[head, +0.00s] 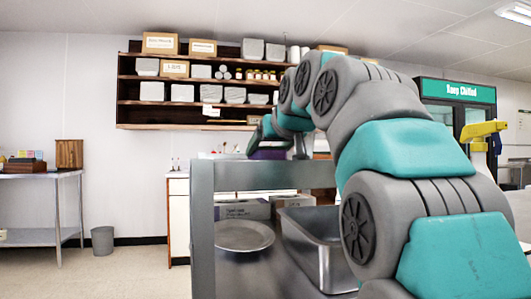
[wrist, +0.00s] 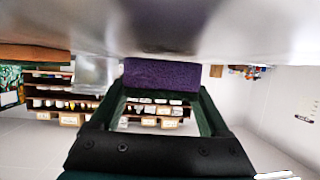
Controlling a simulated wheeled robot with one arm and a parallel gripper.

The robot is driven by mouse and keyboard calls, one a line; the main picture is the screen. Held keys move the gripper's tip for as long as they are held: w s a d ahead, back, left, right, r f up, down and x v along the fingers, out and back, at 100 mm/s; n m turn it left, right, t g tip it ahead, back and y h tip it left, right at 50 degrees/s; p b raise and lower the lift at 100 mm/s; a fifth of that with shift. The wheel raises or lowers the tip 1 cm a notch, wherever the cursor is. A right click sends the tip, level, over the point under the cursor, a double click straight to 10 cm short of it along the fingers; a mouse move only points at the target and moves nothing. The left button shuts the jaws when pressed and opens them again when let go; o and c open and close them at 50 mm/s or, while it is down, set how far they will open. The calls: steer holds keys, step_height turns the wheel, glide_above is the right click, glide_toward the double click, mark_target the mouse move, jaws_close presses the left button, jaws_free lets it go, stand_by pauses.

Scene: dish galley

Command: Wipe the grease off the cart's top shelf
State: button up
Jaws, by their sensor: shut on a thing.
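The grey metal cart (head: 202,230) stands in front of me, its top shelf seen almost edge-on in the head view. The shelf's surface (wrist: 250,25) fills the top of the wrist view, which is upside down. My gripper (wrist: 163,90) is shut on a purple sponge or pad (wrist: 160,74), held at the shelf surface; whether it touches cannot be told for sure. The purple pad also shows in the head view (head: 268,155), partly hidden by my arm. A dim brownish-dark patch lies on the surface beyond the pad; grease or reflection, I cannot tell.
The cart's lower level holds a round plate (head: 244,236) and a steel pan (head: 318,246), with boxes (head: 243,209) behind. A wall shelf (head: 200,103) with containers hangs beyond. A steel table (head: 40,176) and grey bin (head: 102,240) stand left, with open floor between.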

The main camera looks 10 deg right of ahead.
mark_target(272, 147)
steer(key=shift+s+f+b, duration=0.2)
steer(key=shift+s+b, duration=0.25)
steer(key=shift+s, duration=1.15)
steer(key=shift+s+r, duration=0.1)
steer(key=shift+s, duration=0.3)
steer(key=shift+r, duration=0.15)
steer(key=shift+w+a+f+p, duration=0.15)
steer(key=shift+w+p, duration=1)
steer(key=shift+w, duration=1.9)
steer(key=shift+w+d+f+p, duration=0.15)
steer(key=shift+w+p, duration=1)
steer(key=shift+w, duration=1.85)
steer(key=shift+a, duration=0.1)
steer(key=shift+r+p, duration=1.1)
steer(key=shift+r, duration=0.45)
